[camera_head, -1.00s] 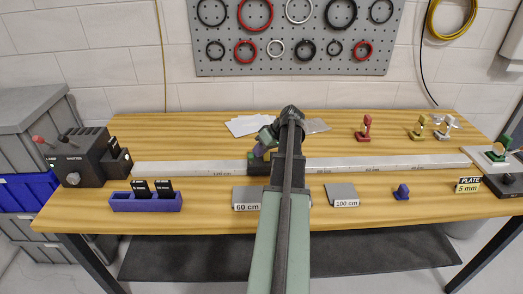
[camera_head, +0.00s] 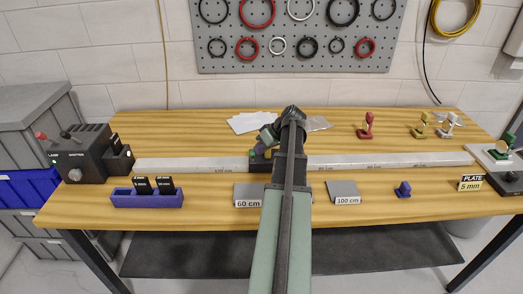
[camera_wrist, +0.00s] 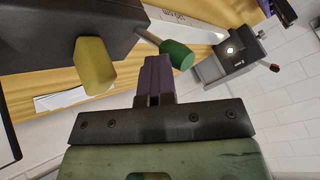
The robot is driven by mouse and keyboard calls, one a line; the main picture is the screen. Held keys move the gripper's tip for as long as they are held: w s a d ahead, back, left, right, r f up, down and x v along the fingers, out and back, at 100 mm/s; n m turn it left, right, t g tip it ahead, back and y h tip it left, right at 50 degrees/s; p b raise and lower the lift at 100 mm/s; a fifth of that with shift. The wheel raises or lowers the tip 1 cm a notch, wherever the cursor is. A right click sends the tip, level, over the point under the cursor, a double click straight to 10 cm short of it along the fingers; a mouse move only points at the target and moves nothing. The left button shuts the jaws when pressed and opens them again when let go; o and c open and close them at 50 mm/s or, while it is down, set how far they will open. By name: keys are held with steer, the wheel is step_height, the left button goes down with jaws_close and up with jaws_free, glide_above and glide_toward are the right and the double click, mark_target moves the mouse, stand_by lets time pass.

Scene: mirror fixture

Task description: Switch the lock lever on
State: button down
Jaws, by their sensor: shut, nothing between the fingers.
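A dark carriage (camera_wrist: 60,25) sits on the pale rail, partly hidden by my arm in the head view. A lever with a pale rod and green knob (camera_wrist: 178,55) sticks out of it in the wrist view; I take this as the lock lever. A yellow knob (camera_wrist: 94,66) is left of it. My gripper (camera_wrist: 158,68) has purple fingers pressed together with nothing between them. In the wrist view its fingertips appear just left of the green knob, close to it; I cannot tell whether they touch. In the head view my gripper (camera_head: 262,147) is low over the carriage.
The long rail (camera_head: 195,164) crosses the wooden table. A dark shutter box (camera_head: 85,152) with a red-knobbed lever stands at the left end. Two grey plates, a purple card holder (camera_head: 147,198) and small coloured mounts stand around the rail. Papers lie behind it.

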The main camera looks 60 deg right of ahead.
steer(key=p+v, duration=0.8)
steer(key=v, duration=0.2)
steer(key=shift+s+r+p, duration=0.25)
steer(key=shift+r+p, duration=0.05)
